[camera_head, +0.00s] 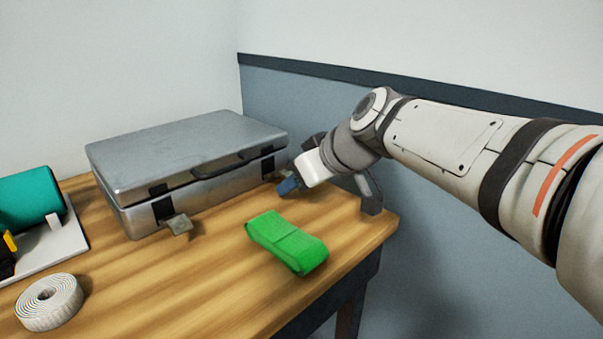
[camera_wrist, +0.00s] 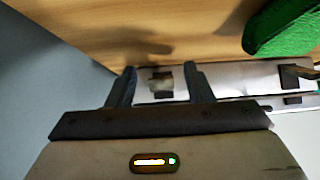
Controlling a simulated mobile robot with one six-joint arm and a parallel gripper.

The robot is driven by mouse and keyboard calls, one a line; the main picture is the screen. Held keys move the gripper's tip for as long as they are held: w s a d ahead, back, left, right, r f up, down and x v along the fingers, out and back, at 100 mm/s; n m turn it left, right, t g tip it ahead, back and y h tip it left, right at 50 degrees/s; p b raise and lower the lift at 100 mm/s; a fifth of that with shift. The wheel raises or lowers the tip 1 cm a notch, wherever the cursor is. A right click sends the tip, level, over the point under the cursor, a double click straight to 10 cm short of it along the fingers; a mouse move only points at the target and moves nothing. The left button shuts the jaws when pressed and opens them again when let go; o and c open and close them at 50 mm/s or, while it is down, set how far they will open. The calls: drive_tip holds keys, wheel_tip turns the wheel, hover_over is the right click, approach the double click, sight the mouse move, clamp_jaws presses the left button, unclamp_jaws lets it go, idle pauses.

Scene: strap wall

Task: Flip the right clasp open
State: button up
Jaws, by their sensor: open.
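The silver case (camera_head: 190,148) lies shut on the wooden table, its front toward the camera. Its left clasp (camera_head: 178,223) has its tab sticking out from the front. The right clasp (camera_head: 268,165) is near the case's right front corner, partly hidden by my gripper (camera_head: 289,184). A small greyish tab shows low beside it, but I cannot tell clearly how far it is tilted. In the wrist view my gripper (camera_wrist: 160,70) is open and empty, its two fingers on either side of the right clasp (camera_wrist: 162,84). I cannot tell whether they touch it.
A green folded strap (camera_head: 286,242) lies on the table (camera_head: 170,290) in front of the case. A white tape roll (camera_head: 50,302) and a teal roll (camera_head: 30,199) on a pale board are at left. The wall stands close behind; the table's right edge is near my gripper.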

drive_tip(key=p+v, duration=0.2)
drive_tip(key=v, duration=0.5)
drive_tip(key=shift+s+d+r, duration=0.1)
drive_tip(key=shift+d+r, duration=0.05)
drive_tip(key=shift+d, duration=0.1)
